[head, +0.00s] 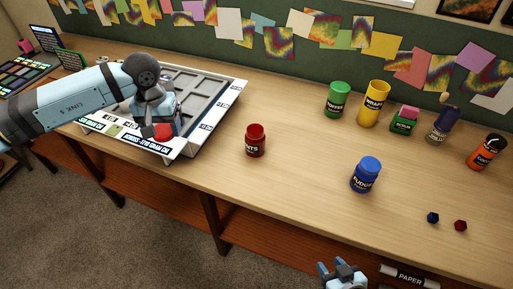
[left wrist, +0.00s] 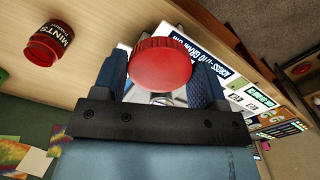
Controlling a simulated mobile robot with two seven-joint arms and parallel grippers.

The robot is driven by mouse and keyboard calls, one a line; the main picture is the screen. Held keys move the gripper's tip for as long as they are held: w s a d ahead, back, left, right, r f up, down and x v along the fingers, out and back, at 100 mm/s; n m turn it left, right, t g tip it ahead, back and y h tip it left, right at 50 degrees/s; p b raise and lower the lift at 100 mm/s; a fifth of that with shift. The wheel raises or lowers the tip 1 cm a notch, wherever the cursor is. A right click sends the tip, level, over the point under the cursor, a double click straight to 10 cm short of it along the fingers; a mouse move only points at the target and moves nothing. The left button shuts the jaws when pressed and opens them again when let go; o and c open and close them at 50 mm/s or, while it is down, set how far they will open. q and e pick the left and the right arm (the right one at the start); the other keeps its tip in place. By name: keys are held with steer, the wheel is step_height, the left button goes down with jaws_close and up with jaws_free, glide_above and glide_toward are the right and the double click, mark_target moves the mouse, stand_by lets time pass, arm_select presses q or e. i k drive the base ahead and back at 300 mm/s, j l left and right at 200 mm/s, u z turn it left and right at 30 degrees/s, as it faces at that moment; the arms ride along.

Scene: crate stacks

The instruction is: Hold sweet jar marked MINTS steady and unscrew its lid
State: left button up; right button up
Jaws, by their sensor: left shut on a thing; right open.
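The red jar marked MINTS (head: 256,142) stands upright on the table, right of the tray, with an open mouth and no lid on top. It also shows in the left wrist view (left wrist: 45,45) at upper left. My left gripper (head: 155,125) is shut on a round red lid (left wrist: 160,63) with a ribbed edge. It holds the lid over the near right part of the white tray (head: 215,115), apart from the jar; the lid also shows in the head view (head: 163,131). My right gripper (head: 342,272) is open and empty at the bottom edge, below the table front.
A blue FUDGE jar (head: 366,175) stands right of the MINTS jar. A green jar (head: 338,99), a yellow jar (head: 374,103) and other containers stand along the back. Table between tray and FUDGE jar is otherwise clear.

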mark_target(255, 136)
steer(key=z, duration=2.7)
steer(key=k+j, duration=0.1)
steer(key=j, duration=0.35)
steer(key=j+z, duration=0.1)
steer(key=j, duration=0.35)
steer(key=k, duration=0.05)
